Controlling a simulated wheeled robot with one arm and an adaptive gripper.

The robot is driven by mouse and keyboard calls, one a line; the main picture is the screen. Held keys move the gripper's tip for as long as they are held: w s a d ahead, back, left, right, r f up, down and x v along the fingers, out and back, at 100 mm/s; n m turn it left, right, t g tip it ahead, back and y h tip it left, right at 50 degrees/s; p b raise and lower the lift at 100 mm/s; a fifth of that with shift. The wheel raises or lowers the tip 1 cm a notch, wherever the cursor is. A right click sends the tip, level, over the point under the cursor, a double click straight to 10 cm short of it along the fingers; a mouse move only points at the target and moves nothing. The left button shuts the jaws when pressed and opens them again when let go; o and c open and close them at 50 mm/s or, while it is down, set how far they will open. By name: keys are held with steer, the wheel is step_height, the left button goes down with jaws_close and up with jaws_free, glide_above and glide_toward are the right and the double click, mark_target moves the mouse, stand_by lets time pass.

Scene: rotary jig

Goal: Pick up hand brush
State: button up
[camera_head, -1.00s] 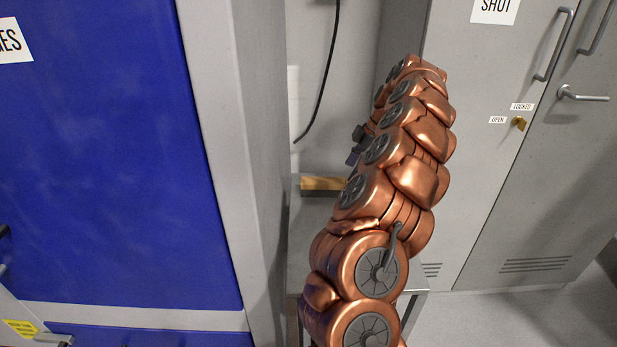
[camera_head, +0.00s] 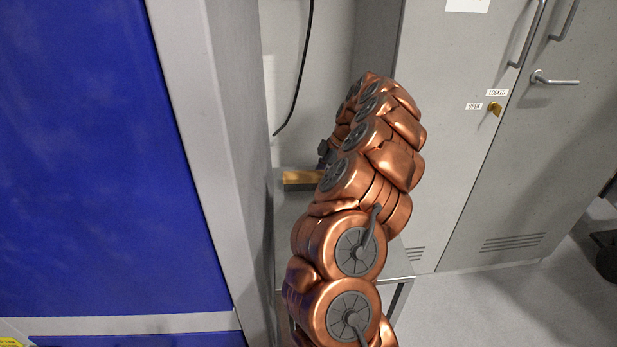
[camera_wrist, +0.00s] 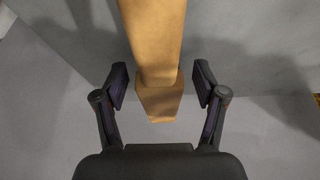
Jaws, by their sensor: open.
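The hand brush (camera_head: 302,178) shows in the head view as a yellowish wooden piece on a small grey table, its right part hidden by my copper arm. In the wrist view its tan wooden body (camera_wrist: 155,40) runs down from the top edge to a wider-looking end between my fingers. My gripper (camera_wrist: 160,86) is open, with one dark finger on each side of the wood and a gap on both sides. In the head view only a small dark part of my gripper (camera_head: 326,152) shows behind my arm. The bristles cannot be made out.
The grey table (camera_head: 398,262) stands between a blue-panelled cabinet (camera_head: 90,150) on the left and a grey locker (camera_head: 450,150) on the right. A black cable (camera_head: 298,80) hangs on the wall behind.

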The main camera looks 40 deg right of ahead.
steer(key=shift+c, duration=0.4)
jaws_close()
